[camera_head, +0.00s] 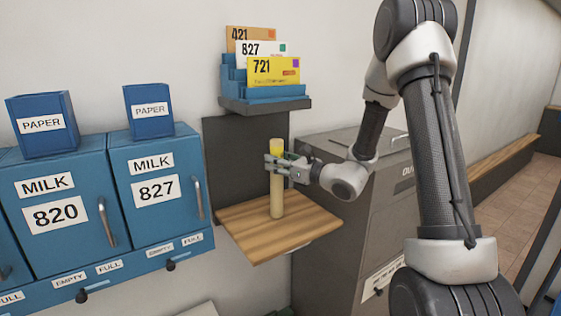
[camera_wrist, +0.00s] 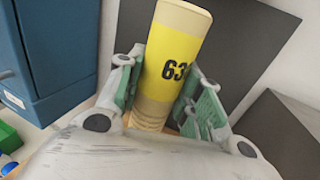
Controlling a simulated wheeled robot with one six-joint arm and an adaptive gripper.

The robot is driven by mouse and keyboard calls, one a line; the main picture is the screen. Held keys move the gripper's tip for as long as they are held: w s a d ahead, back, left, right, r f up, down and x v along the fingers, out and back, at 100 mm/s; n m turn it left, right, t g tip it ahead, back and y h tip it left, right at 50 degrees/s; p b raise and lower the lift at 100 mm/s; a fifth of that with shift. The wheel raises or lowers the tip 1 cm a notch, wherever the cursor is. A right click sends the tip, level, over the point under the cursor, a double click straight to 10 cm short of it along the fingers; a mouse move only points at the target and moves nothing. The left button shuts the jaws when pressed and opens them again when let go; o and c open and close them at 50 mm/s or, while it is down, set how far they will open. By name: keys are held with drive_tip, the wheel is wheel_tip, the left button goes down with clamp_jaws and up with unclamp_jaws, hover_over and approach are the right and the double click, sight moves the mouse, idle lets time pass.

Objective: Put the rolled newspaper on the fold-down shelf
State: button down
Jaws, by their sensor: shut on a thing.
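The rolled newspaper (camera_head: 277,192) is a cream tube with a yellow band near its top. It stands upright over the fold-down shelf (camera_head: 305,228), a wooden board folded out from a dark wall panel. Its lower end appears to meet the shelf's surface. My gripper (camera_head: 275,168) is shut around its upper part, coming from the right. In the wrist view the newspaper (camera_wrist: 182,55) shows a yellow label with "63" and part of another digit, between the green-padded fingers (camera_wrist: 158,98). Its lower end is hidden there by my gripper.
Blue milk boxes 820 (camera_head: 60,205) and 827 (camera_head: 155,185) stand left of the shelf, with blue paper boxes on top. A letter rack (camera_head: 262,92) with several envelopes sits on a ledge above. A grey cabinet (camera_head: 380,210) stands close on the right. The shelf is otherwise bare.

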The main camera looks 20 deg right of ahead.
drive_tip(key=shift+s, duration=0.1)
drive_tip(key=shift+f, duration=0.15)
drive_tip(key=c, duration=1)
unclamp_jaws()
drive_tip(key=shift+o, duration=0.2)
